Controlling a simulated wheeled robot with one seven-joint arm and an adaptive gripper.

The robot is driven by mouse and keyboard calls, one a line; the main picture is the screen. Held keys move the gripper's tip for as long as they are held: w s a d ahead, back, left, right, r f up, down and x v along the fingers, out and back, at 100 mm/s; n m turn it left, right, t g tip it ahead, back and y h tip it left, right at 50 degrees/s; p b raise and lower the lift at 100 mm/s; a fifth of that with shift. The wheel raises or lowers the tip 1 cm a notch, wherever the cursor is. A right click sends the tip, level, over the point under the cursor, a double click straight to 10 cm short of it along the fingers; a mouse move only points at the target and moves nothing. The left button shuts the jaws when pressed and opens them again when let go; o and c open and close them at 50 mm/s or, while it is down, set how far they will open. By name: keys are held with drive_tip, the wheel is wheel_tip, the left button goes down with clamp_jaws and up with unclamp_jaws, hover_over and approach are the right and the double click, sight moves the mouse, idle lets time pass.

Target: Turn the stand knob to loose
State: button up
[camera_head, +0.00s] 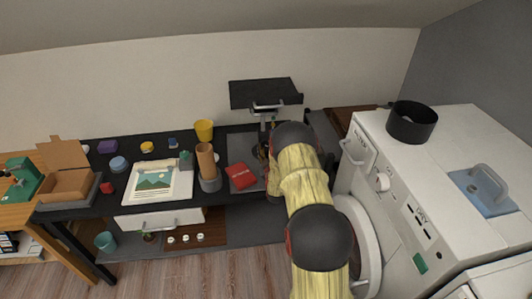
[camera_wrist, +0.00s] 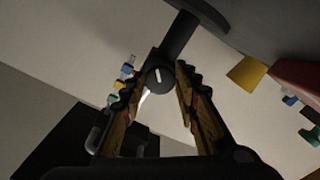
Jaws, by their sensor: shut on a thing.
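The stand (camera_head: 265,95) is at the back of the black desk, with a dark flat top, a silver handle and a post below. My gripper (camera_head: 264,150) reaches to its post from the right; my arm hides much of the lower stand and the knob in the head view. In the wrist view, the stand knob (camera_wrist: 157,79) is a dark round knob with a short white line, tilted slightly from upright. My gripper (camera_wrist: 160,72) has its ridged fingers on either side of the knob, shut on it. Loose and tight marks cannot be made out.
A red book (camera_head: 241,176), a brown cylinder (camera_head: 206,160) in a grey holder and a yellow cup (camera_head: 204,130) stand left of my gripper.

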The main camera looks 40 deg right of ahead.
drive_tip(key=n+b, duration=0.4)
drive_tip(key=n, duration=0.2)
drive_tip(key=shift+n+b, duration=0.3)
drive_tip(key=shift+b, duration=0.05)
drive_tip(key=n+b, duration=0.4)
drive_tip(key=n, duration=0.2)
drive_tip(key=n+b, duration=0.3)
drive_tip(key=n, duration=0.3)
drive_tip(key=shift+r+n+b, duration=0.1)
drive_tip(key=shift+n+b, duration=0.2)
drive_tip(key=shift+b, duration=0.1)
drive_tip(key=n+b, duration=0.1)
drive_tip(key=n, duration=0.2)
drive_tip(key=shift+a+n, duration=0.1)
drive_tip(key=shift+n, duration=1.5)
drive_tip(key=o, duration=1.1)
drive_tip(key=shift+o, duration=0.4)
